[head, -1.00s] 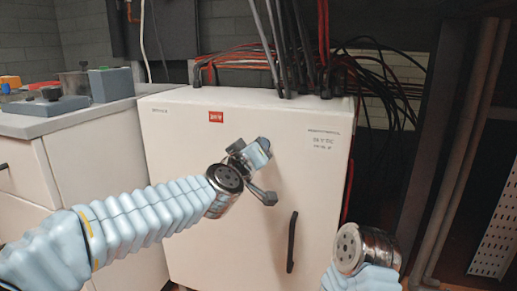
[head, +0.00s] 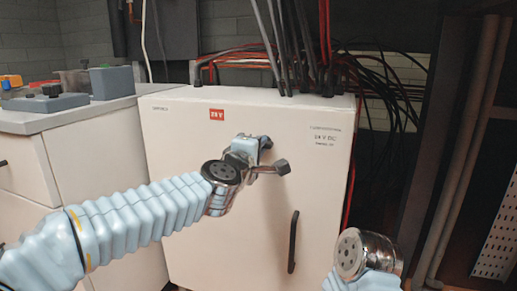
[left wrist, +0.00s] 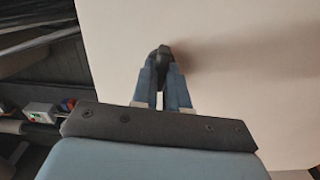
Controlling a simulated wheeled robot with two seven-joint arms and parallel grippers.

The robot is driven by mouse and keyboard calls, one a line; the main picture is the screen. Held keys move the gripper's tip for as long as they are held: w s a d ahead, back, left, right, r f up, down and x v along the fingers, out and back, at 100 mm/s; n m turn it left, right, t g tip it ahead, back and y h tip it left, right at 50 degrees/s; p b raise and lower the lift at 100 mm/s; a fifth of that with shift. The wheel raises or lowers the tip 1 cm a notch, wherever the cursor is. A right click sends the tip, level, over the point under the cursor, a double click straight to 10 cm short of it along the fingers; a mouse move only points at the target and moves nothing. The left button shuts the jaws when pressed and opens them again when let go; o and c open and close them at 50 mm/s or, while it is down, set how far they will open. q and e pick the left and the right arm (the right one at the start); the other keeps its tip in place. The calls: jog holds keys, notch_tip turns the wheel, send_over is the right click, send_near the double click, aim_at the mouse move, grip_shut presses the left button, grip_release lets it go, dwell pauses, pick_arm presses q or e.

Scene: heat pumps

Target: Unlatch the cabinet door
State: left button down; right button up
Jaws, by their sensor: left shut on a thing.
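The white cabinet door (head: 220,240) is closed and faces me. My left gripper (head: 250,148) is at its upper middle, with its fingers against the door side. In the head view, only a dark bit of the latch (head: 266,142) shows past the fingers; the rest is hidden. A black vertical door handle (head: 293,242) is below and to the right, untouched. My right wrist shows at the bottom right; its fingers do not show.
Black and red cables (head: 300,45) rise from the cabinet top and hang behind its right side. A grey-topped counter (head: 70,118) with boxes and controls stands at left. A dark post and pipes are at right.

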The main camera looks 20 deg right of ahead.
pick_arm(q)
jog(key=shift+n, duration=0.6)
jog(key=c, duration=1.1)
grip_release()
jog(key=shift+c, duration=0.2)
jog(key=b+v, duration=0.1)
jog(key=v, duration=1.2)
jog(key=shift+s+a, duration=0.3)
